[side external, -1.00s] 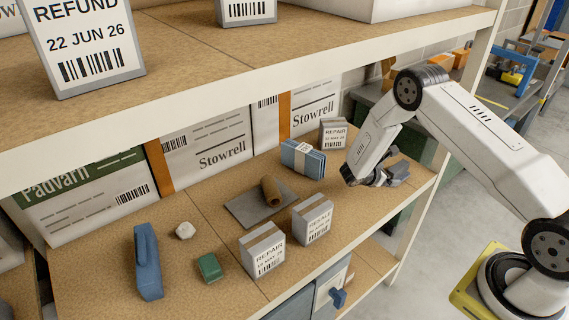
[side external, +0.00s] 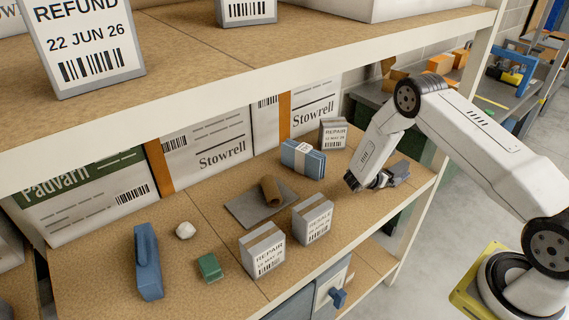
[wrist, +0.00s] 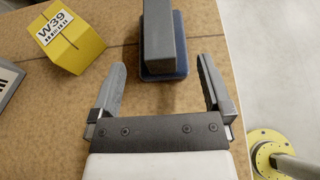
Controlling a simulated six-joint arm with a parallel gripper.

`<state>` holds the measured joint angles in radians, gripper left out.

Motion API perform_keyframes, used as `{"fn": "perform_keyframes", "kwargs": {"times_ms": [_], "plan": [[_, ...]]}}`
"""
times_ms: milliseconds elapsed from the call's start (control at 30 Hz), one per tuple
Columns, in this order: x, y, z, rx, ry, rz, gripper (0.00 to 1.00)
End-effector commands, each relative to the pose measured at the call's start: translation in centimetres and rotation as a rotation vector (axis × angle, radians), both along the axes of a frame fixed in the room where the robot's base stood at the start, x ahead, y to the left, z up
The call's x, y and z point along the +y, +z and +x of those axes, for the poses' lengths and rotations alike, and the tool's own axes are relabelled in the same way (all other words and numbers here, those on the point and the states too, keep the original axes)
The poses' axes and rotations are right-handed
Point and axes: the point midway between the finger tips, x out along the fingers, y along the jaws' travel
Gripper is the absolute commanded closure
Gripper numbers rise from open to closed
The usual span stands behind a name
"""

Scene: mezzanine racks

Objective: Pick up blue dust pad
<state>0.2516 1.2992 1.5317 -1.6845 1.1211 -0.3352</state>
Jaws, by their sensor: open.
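In the wrist view, a pad with a dark blue base (wrist: 165,72) and a grey block-shaped top lies on the shelf just beyond my gripper (wrist: 162,68). I take it for the blue dust pad. The fingers are spread apart with a gap on both sides of the pad. In the side view, my gripper (side external: 377,180) is low over the right end of the shelf, beside a grey shape (side external: 398,172) that is partly hidden.
A yellow W39 box (wrist: 72,38) stands left of the pad.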

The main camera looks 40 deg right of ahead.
Motion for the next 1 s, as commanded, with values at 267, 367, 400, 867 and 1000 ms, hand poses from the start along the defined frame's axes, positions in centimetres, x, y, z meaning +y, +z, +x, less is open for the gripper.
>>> {"fn": "perform_keyframes", "kwargs": {"times_ms": [267, 367, 400, 867, 1000], "plan": [[-1.8, -0.8, -0.2, 0.0, -0.003, 0.0, 0.0], [-2.9, -1.3, -0.2, 0.0, -0.002, 0.0, 0.0], [-3.3, -1.5, -0.2, 0.001, -0.003, 0.001, 0.0], [-4.7, -2.1, -0.1, 0.0, 0.0, 0.001, 0.0], [-4.7, -2.0, -0.1, 0.0, 0.0, 0.001, 0.0]]}}
